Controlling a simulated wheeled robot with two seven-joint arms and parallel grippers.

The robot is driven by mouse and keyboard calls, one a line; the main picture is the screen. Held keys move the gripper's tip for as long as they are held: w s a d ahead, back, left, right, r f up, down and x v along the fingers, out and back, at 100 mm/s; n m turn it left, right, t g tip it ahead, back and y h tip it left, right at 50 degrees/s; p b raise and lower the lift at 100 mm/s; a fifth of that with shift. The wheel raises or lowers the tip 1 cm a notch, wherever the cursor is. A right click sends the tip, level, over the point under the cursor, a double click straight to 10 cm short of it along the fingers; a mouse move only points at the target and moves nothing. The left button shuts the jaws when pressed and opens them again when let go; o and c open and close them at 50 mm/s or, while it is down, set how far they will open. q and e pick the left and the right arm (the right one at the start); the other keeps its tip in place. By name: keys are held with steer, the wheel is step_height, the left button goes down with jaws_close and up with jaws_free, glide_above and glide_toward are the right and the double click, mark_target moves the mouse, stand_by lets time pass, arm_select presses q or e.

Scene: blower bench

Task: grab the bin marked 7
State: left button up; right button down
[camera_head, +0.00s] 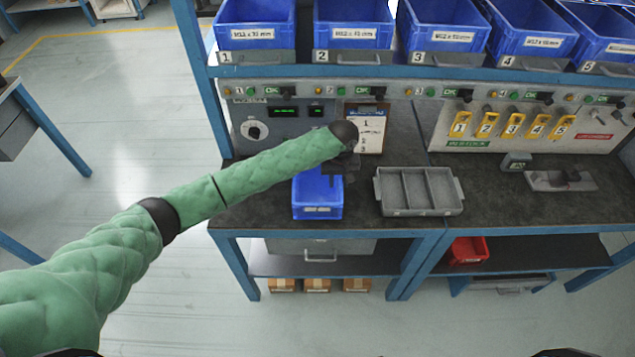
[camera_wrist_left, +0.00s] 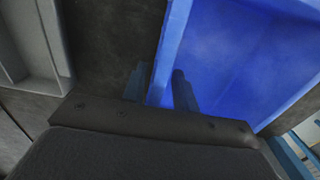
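A blue bin (camera_head: 318,212) stands on the dark bench top, left of a grey divided tray. The label on its front is too small to read, so I cannot tell whether it is marked 7. My left gripper (camera_head: 338,172) is at the bin's back right, pointing down. In the left wrist view, the fingers (camera_wrist_left: 160,88) sit close on either side of the wall of the blue bin (camera_wrist_left: 235,60), one outside and one inside. The bin's inside looks empty there. My right gripper is out of view.
The grey tray (camera_head: 419,191) is close to the bin's right. Blue bins marked 1 (camera_head: 255,37) to 5 stand on the shelf above. A clipboard (camera_head: 366,128) leans behind. A red bin (camera_head: 467,251) is on the lower shelf.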

arm_select(q)
steer(key=shift+f, duration=0.9)
jaws_close()
